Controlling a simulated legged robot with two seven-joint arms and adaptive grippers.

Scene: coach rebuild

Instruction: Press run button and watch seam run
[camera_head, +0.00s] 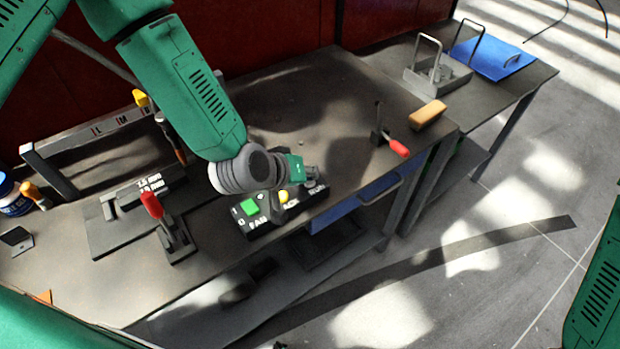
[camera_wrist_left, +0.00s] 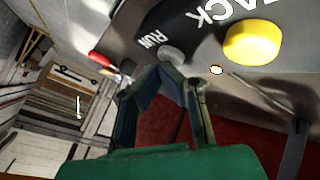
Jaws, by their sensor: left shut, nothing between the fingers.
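The black control box (camera_head: 268,222) stands at the front edge of the dark bench, with a green button (camera_head: 250,206) and a yellow button (camera_head: 283,196). My left gripper (camera_head: 310,178) is shut and empty over the box's right end. In the left wrist view, the yellow button (camera_wrist_left: 252,43) sits by the TACK label, and a grey run button (camera_wrist_left: 172,55) sits by the RUN label. The gripper's fingertips (camera_wrist_left: 160,75) are right at the run button; I cannot tell whether they touch it. In the head view my gripper hides the run button. My right gripper is out of view.
A clamp with a red handle (camera_head: 153,205) stands left of the box, and another red-handled clamp (camera_head: 398,148) lies right. A tan block (camera_head: 428,113) is near the bench corner. A grey fixture (camera_head: 440,75) and blue plate (camera_head: 487,58) sit on the farther table.

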